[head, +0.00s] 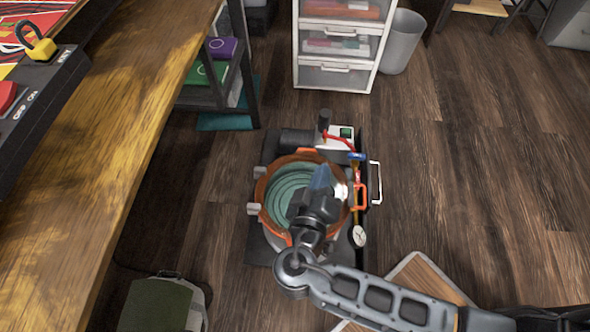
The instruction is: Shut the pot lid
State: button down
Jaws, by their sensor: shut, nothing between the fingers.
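The pot (263,190) stands on the floor on a dark base, seen from above. It has an orange rim and a teal ringed surface inside. An orange handle (361,198) shows at its right side. I cannot tell a separate lid apart from the rim, nor its angle, since my arm covers part of the pot. My gripper (324,178) is over the right part of the pot, shut and empty. I cannot tell whether it touches the pot.
A pump with a gauge (358,236) and red hose (341,141) adjoins the pot. A wooden workbench (110,170) runs along the left. A white drawer unit (337,75) and bin (402,42) stand behind. A green-topped case (160,303) sits front left.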

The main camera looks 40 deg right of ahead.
aim_at(357, 208)
jog(key=shift+s+d+f+m+y+b, duration=0.15)
jog(key=shift+s+d+f+m+b, duration=0.3)
jog(key=shift+s+d+f+b, duration=1.85)
jog(key=shift+s+d+f+m+y+b, duration=0.2)
jog(key=shift+s+d+f+m+b, duration=0.25)
jog(key=shift+f+b, duration=3.7)
jog(key=shift+s+d+f+m+y+b, duration=0.15)
jog(key=shift+s+d+f+m+b, duration=0.25)
jog(key=shift+s+d+f+b, duration=2.65)
jog(key=w+a+f+p, duration=0.2)
jog(key=w+a+f, duration=0.1)
jog(key=shift+w+a, duration=0.1)
jog(key=shift+w, duration=0.1)
jog(key=shift+r, duration=0.1)
